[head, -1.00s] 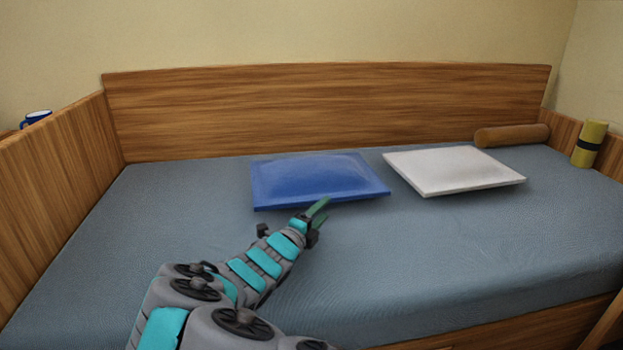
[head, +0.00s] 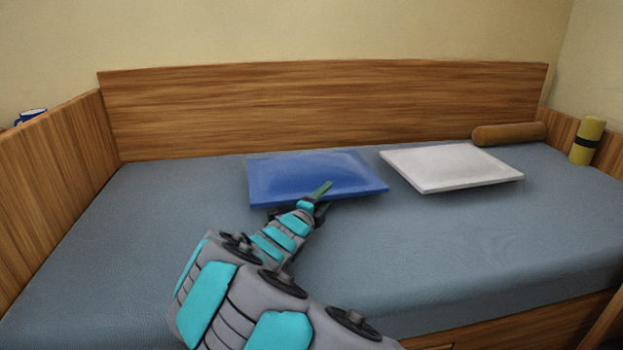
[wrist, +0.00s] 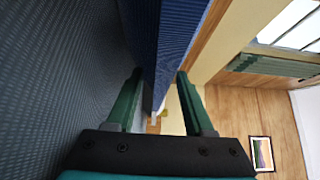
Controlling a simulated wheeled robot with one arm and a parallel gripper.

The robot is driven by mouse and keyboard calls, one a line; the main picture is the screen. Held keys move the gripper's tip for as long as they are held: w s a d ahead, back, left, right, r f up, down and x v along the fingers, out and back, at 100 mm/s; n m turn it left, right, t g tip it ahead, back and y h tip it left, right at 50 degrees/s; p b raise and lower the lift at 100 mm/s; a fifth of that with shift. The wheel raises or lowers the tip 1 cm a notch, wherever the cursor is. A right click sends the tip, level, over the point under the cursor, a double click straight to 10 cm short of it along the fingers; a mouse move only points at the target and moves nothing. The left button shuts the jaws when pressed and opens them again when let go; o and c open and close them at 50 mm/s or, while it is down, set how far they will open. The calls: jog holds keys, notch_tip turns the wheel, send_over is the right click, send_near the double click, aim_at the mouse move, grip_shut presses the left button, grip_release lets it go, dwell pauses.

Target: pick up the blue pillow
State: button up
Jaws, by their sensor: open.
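The blue pillow (head: 312,172) lies flat on the bed, left of the white pillow. In the head view my gripper (head: 321,196) is at its front edge, with a green finger overlapping the pillow in the picture. In the wrist view the open fingers (wrist: 160,100) stand on either side of the pillow's edge (wrist: 168,45), one on the mattress side and one on the room side. Gaps show beside the edge, so the jaws are not closed on it. My arm hides part of the bed in front of the pillow.
The bed's grey-blue mattress (head: 480,250) has free room at left and front right. Wooden boards (head: 320,105) bound the back and sides. A mug (head: 31,117) is beyond the left board.

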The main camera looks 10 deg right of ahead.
jog(key=shift+d, duration=0.1)
grip_shut()
dwell(0.4)
dwell(1.0)
